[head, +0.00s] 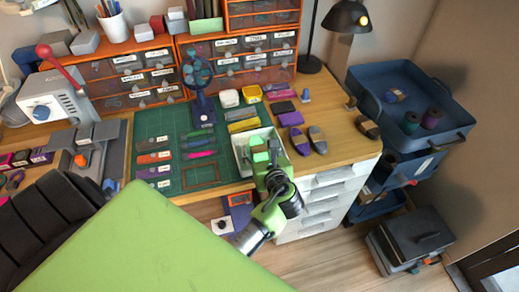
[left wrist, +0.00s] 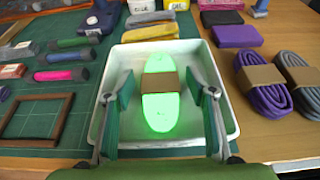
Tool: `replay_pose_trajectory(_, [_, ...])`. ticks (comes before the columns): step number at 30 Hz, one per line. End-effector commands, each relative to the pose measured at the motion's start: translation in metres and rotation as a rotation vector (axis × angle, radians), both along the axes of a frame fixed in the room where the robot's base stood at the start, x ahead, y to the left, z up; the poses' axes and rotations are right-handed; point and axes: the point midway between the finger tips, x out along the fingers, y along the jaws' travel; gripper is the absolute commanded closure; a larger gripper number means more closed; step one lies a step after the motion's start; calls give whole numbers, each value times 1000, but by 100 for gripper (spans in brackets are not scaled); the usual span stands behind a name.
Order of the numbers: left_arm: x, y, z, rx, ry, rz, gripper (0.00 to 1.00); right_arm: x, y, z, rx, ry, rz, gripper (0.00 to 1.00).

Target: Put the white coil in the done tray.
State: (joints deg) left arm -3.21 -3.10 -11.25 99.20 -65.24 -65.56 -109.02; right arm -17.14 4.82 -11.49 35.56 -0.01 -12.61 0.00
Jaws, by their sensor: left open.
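A white tray (head: 238,152) stands on the desk at the right edge of the green mat, and it fills the middle of the left wrist view (left wrist: 190,60). A long oval coil (left wrist: 160,112), glowing bright green rather than white, with a brown band around its middle, lies lengthwise in this tray. No label shows on the tray. My left gripper (left wrist: 160,95) is open and empty over the tray, one finger to each side of the coil, with gaps between. In the head view my left gripper (head: 266,158) partly covers the tray. My right gripper is not in view.
Purple coil (left wrist: 262,85) and grey coil (left wrist: 302,80) lie right of the tray. A yellow bundle (left wrist: 150,33) and grey bundle (left wrist: 150,18) lie behind it. Several small rolls and a brown frame (left wrist: 35,115) lie left on the mat. A blue cart (head: 440,85) stands right of the desk.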

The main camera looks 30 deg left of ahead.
Motion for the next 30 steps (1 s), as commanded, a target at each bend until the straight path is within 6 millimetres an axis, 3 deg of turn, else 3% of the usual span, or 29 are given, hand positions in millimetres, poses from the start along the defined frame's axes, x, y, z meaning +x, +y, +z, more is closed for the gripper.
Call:
replay_pose_trajectory(8, [-13,-15,16,-2,4,-1,49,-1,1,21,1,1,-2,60])
replay_pose_trajectory(19, [-56,-65,44,-1,2,0,49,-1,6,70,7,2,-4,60])
replay_pose_trajectory(30, [-72,-84,49,1,0,1,49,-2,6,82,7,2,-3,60])
